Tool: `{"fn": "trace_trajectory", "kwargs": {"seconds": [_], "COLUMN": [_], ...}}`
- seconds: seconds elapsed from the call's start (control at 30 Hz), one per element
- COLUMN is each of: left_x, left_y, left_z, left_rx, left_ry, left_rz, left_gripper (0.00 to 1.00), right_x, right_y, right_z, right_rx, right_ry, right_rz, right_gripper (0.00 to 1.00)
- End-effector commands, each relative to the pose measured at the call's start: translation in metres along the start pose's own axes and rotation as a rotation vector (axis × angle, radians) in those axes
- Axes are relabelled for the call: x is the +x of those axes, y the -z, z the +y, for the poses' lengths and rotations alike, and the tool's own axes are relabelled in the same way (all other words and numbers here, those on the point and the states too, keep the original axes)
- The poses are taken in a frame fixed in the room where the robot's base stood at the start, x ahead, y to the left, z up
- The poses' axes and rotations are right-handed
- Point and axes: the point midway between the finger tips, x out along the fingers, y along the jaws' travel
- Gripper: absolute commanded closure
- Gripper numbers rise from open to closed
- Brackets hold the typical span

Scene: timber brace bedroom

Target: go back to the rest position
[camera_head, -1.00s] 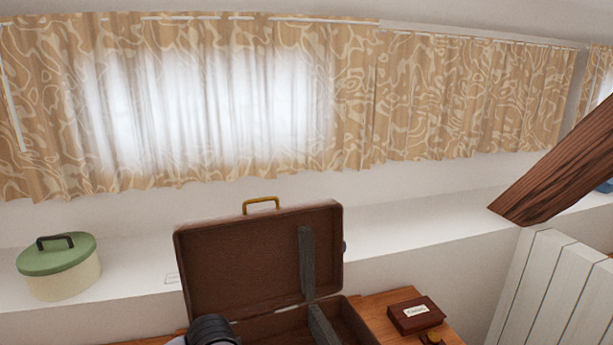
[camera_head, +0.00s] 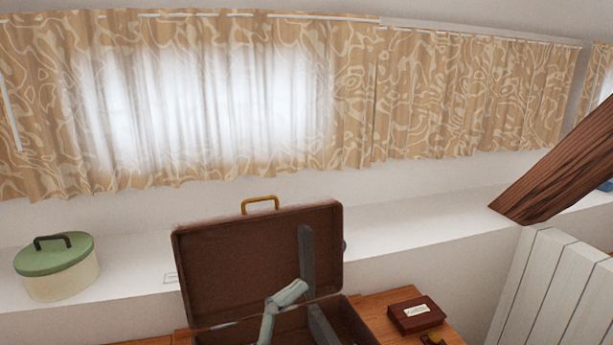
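An open brown suitcase (camera_head: 250,262) stands on the wooden table, its lid raised and a brass handle (camera_head: 260,203) on top. A pale grey, bent, jointed piece shows in front of the lid at the bottom middle. It looks like part of my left arm or gripper (camera_head: 283,302), but its fingertips cannot be made out clearly. Whether it is open or shut, or touches the suitcase, I cannot tell. My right gripper is not in view.
A small dark red box (camera_head: 416,315) with a label lies on the wooden table (camera_head: 378,303), right of the suitcase. A green-lidded tin (camera_head: 57,268) stands on the white ledge (camera_head: 130,277). A dark timber brace (camera_head: 560,165) and white panels (camera_head: 545,290) are at right.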

Motion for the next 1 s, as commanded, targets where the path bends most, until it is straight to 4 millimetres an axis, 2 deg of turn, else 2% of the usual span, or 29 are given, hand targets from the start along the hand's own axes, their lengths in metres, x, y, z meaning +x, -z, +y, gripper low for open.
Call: {"fn": "trace_trajectory", "kwargs": {"seconds": [0.03, 0.1, 0.17, 0.2, 0.27, 0.33, 0.43, 0.53, 0.6, 0.7, 0.8, 1.0], "left_x": [-0.012, -0.036, -0.064, -0.086, -0.124, -0.17, -0.236, -0.291, -0.321, -0.354, -0.38, -0.418], "left_y": [-0.018, -0.05, -0.078, -0.097, -0.123, -0.147, -0.165, -0.165, -0.157, -0.141, -0.122, -0.08], "left_z": [-0.02, -0.044, -0.056, -0.059, -0.056, -0.042, -0.008, 0.032, 0.057, 0.087, 0.113, 0.154], "left_rx": [-0.052, -0.12, -0.181, -0.223, -0.29, -0.369, -0.488, -0.599, -0.665, -0.75, -0.826, -0.959], "left_ry": [0.114, 0.257, 0.358, 0.412, 0.473, 0.511, 0.51, 0.458, 0.406, 0.324, 0.237, 0.055], "left_rz": [-0.102, -0.267, -0.424, -0.535, -0.71, -0.914, -1.195, -1.431, -1.559, -1.704, -1.819, -1.988], "left_gripper": [0.09, 0.09, 0.09, 0.09, 0.09, 0.09, 0.09, 0.09, 0.09, 0.09, 0.09, 0.09], "right_x": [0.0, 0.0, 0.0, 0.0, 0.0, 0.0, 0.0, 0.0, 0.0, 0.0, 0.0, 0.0], "right_y": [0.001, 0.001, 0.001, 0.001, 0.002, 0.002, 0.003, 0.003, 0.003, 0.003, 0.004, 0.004], "right_z": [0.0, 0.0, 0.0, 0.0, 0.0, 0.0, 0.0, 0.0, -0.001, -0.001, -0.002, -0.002], "right_rx": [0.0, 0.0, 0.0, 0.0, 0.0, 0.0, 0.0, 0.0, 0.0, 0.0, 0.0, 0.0], "right_ry": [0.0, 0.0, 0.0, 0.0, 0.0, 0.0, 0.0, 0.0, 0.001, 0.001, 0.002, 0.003], "right_rz": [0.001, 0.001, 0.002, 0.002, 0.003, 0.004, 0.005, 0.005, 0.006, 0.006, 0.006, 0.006], "right_gripper": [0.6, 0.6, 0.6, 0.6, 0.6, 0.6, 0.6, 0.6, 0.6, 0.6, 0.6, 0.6]}}
